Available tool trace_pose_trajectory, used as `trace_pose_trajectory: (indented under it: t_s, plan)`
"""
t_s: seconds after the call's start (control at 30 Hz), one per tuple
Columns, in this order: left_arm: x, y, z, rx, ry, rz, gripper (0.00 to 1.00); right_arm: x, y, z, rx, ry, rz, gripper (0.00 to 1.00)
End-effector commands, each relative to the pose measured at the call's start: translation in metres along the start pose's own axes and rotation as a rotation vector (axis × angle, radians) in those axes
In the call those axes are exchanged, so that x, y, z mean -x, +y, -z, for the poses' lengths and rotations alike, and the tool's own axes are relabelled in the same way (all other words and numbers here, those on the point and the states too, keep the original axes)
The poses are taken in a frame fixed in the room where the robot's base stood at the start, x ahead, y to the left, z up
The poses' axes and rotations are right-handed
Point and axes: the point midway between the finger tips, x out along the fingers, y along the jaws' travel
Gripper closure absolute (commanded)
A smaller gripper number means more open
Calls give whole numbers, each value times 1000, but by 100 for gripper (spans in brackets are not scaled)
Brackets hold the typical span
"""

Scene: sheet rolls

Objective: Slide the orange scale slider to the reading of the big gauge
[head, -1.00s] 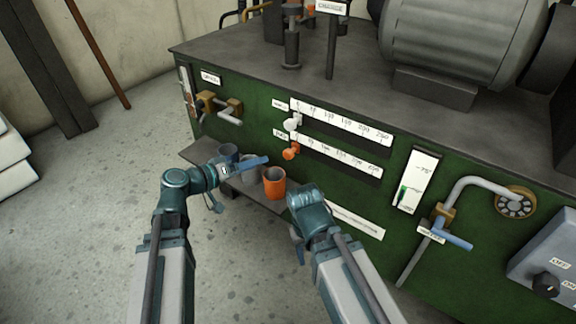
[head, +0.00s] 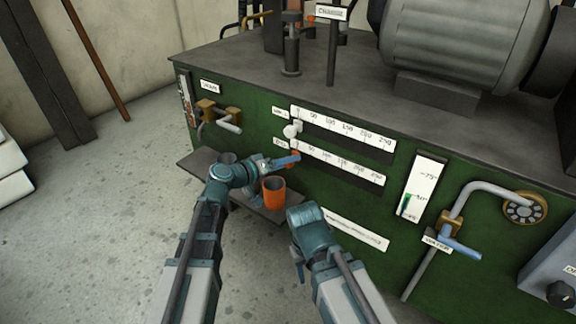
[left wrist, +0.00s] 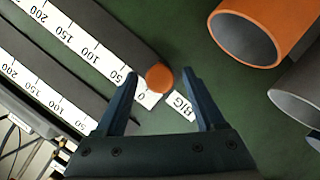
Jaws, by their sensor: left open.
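The orange slider knob (left wrist: 159,77) sits at the zero end of the lower white scale (left wrist: 90,50), beside the "BIG" label (left wrist: 183,106). In the head view the knob (head: 295,155) is partly hidden by my left gripper (head: 284,162). In the left wrist view my left gripper (left wrist: 160,82) is open, its two fingertips on either side of the knob; whether they touch it I cannot tell. My right gripper (head: 299,270) hangs low in front of the panel, its jaws unclear. I cannot make out a big gauge in these views.
A white knob (head: 292,130) sits at the low end of the upper scale (head: 345,127). An orange cup (head: 273,192) and grey cups stand on a low shelf (head: 195,158) below. A vertical level scale (head: 421,185) and a blue-handled valve (head: 460,249) are to the right.

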Motion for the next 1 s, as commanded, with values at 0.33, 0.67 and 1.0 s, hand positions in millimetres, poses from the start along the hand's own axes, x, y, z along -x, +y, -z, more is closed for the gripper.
trace_pose_trajectory:
  t_s: [0.33,0.67,1.0]
  plan:
    - [-12,0,0,0,0,1,29,-3,0,0,0,0,0,50]
    - [-12,0,0,0,0,1,63,-3,0,0,0,0,0,50]
    - [-12,0,0,0,0,1,100,-3,0,0,0,0,0,50]
